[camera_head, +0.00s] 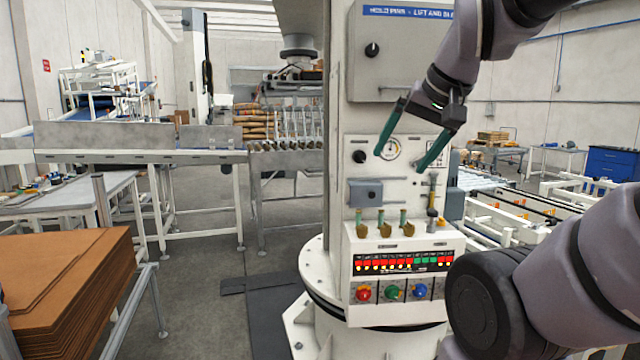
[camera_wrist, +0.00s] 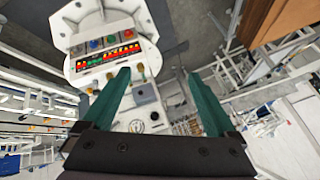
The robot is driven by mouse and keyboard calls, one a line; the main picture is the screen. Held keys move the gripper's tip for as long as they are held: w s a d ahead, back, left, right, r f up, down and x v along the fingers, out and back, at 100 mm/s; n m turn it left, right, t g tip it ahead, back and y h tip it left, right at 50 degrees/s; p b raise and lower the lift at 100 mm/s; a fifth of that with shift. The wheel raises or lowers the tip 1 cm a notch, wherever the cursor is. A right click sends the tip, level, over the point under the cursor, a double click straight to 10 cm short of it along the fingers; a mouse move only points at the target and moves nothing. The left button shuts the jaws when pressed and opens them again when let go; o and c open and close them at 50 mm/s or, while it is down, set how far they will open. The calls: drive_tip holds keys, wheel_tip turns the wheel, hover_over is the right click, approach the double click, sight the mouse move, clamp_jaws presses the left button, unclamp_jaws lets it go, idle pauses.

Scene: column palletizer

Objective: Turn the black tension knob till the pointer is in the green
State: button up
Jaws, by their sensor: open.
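The black knob (camera_head: 360,157) sits on the front of the white column, just left of a round white dial (camera_head: 391,149). The dial is small and partly behind a finger, so I cannot read its pointer against the green. My gripper (camera_head: 401,161) is open and empty, with two long green fingers pointing down in front of the dial. The left fingertip is to the right of the knob in the picture, apart from it. In the wrist view the panel is upside down; the knob (camera_wrist: 154,116) shows small between the fingers.
A grey box (camera_head: 366,193) juts out below the knob, above several brass-coloured valves with green handles. A lit panel with coloured knobs (camera_head: 392,291) is lower down. A cabinet (camera_head: 400,75) with another black knob (camera_head: 372,50) is above. Stacked cardboard (camera_head: 70,280) is at left.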

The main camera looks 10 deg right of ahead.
idle(0.4)
drive_tip(key=w+f+n+t+y, duration=0.1)
drive_tip(key=w+f+n+t, duration=0.15)
drive_tip(key=w+f, duration=0.75)
drive_tip(key=w+f+n+t, duration=0.15)
drive_tip(key=w+n, duration=0.25)
drive_tip(key=w, duration=1.3)
drive_tip(key=w+f+n+t+y, duration=0.1)
drive_tip(key=w+f+n+t, duration=0.3)
drive_tip(key=w, duration=1)
drive_tip(key=m+t+h, duration=0.4)
drive_tip(key=m+t, duration=0.1)
drive_tip(key=t, duration=0.3)
approach(362, 160)
drive_tip(key=shift+g, duration=0.3)
drive_tip(key=x, duration=0.9)
drive_tip(key=shift+w+r, duration=0.3)
drive_tip(key=shift+r, duration=0.05)
